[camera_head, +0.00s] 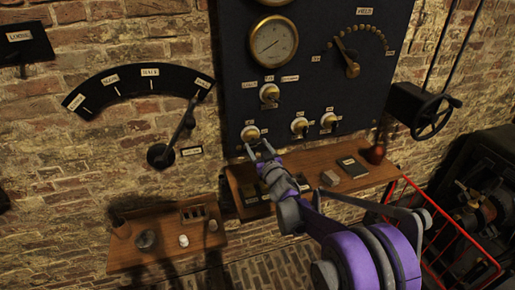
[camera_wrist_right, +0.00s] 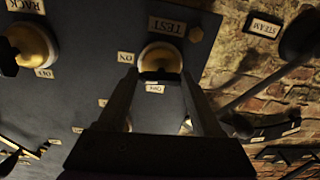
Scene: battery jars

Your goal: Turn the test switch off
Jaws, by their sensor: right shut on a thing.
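The test switch is a round cream knob (camera_head: 250,132) at the lower left of the dark panel. In the right wrist view the knob (camera_wrist_right: 160,56) sits by a TEST label (camera_wrist_right: 168,25), an ON label (camera_wrist_right: 125,57) and an OFF label (camera_wrist_right: 154,89). My right gripper (camera_head: 258,147) reaches up to this switch from below. In the wrist view its fingers (camera_wrist_right: 160,74) close on the switch's handle, one on each side. My left gripper is out of view.
Other knobs (camera_head: 299,125) and (camera_head: 269,93) sit close by on the panel (camera_head: 300,70). A wooden shelf (camera_head: 340,182) runs just below it. A big lever (camera_head: 184,125) on a dark arc stands to the left, and a handwheel (camera_head: 432,116) to the right.

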